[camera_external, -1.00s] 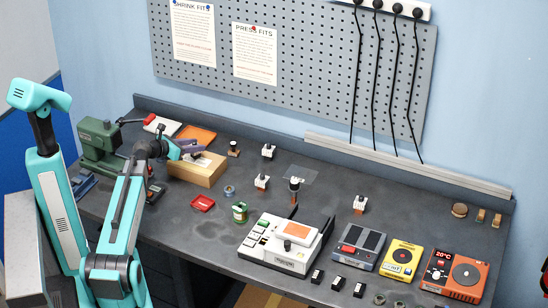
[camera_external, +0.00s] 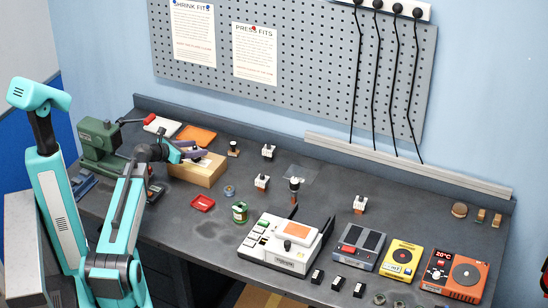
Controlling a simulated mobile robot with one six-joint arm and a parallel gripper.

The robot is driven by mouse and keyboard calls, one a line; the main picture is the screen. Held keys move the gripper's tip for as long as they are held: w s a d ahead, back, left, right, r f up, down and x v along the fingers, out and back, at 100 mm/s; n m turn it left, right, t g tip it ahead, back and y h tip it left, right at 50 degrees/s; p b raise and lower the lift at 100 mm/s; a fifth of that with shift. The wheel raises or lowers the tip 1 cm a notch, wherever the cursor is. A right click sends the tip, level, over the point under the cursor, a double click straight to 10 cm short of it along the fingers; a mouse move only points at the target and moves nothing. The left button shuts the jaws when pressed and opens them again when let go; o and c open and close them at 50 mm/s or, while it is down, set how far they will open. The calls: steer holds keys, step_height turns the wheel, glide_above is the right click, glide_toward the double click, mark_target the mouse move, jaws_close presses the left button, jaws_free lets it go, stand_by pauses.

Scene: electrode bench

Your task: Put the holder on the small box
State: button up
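A light wooden box (camera_external: 205,177) stands at the back left of the bench and is the closest match to the small box. My gripper (camera_external: 195,154) is at the box's top, its dark fingers over or touching it. The fingers are too small to tell whether they are open or shut, or whether anything is between them. Small upright white-and-dark pieces, possibly holders, stand on the bench: one behind the box (camera_external: 234,148), others to its right (camera_external: 268,152), (camera_external: 262,182), (camera_external: 295,186) and one far right (camera_external: 360,204). I cannot tell which is the holder.
A green machine (camera_external: 100,145) stands left of the box, and an orange tray (camera_external: 197,134) lies behind it. A red dish (camera_external: 203,203) and green can (camera_external: 240,212) are in front. A white device (camera_external: 285,245) fills the front middle.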

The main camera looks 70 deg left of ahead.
steer(key=shift+r, duration=0.2)
steer(key=b+v, duration=0.3)
steer(key=v, duration=0.6)
steer(key=shift+s, duration=0.25)
steer(key=shift+s+b, duration=0.1)
steer(key=shift+b, duration=0.5)
steer(key=b+v, duration=0.2)
steer(key=b, duration=0.2)
steer(key=shift+r, duration=0.1)
steer(key=shift+d+r+b, duration=0.15)
steer(key=shift+b, duration=0.2)
